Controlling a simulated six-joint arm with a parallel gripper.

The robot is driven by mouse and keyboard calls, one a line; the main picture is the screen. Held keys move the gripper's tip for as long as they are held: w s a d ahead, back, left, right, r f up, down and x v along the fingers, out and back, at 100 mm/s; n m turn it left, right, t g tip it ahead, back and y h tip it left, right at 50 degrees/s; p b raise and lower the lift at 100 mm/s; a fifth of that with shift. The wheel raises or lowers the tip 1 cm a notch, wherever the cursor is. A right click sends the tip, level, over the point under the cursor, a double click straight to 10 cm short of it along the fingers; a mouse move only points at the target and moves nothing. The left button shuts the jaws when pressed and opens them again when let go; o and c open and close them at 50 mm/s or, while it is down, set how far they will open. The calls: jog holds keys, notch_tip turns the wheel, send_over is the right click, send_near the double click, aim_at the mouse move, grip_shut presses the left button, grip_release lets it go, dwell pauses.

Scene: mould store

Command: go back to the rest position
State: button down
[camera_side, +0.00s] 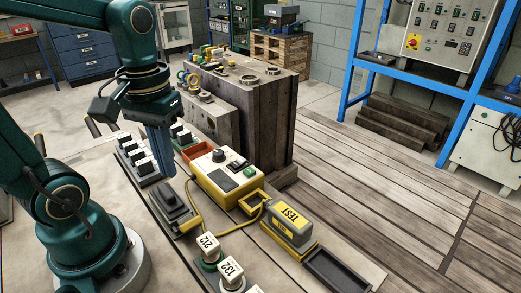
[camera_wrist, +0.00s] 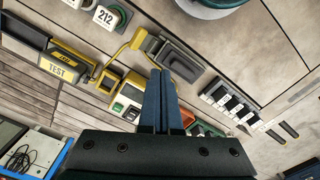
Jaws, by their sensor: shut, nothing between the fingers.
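My gripper (camera_side: 160,163) points down above the workbench (camera_side: 136,208), near the middle of the side view. Its two blue fingers are together with nothing between them. In the wrist view the shut gripper (camera_wrist: 161,75) shows at the centre. A dark grey block on a yellow-edged base (camera_side: 173,205) is below and just right of the fingers in the side view. A row of white-topped blocks in a dark holder (camera_side: 138,160) stands left of the fingers. I cannot tell the exact height of the fingertips above the bench.
A yellow control box (camera_side: 226,180) with a cable stands right of my gripper, beside a large brown mould block (camera_side: 265,115). A grey TEST block (camera_side: 287,222), numbered white blocks (camera_side: 208,243) and an empty dark tray (camera_side: 336,270) are nearer the front.

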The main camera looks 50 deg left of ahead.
jog(key=shift+w+d+r+m+t, duration=0.1)
jog(key=shift+d+r+m+t, duration=0.2)
jog(key=shift+d+m+t, duration=0.65)
jog(key=shift+d+r+m+t, duration=0.35)
jog(key=shift+d+m+t, duration=0.4)
jog(key=shift+m+t, duration=0.25)
jog(key=shift+w+d+r+m+t, duration=0.1)
jog(key=shift+d+r+m+t, duration=0.2)
jog(key=shift+d+m+t, duration=0.65)
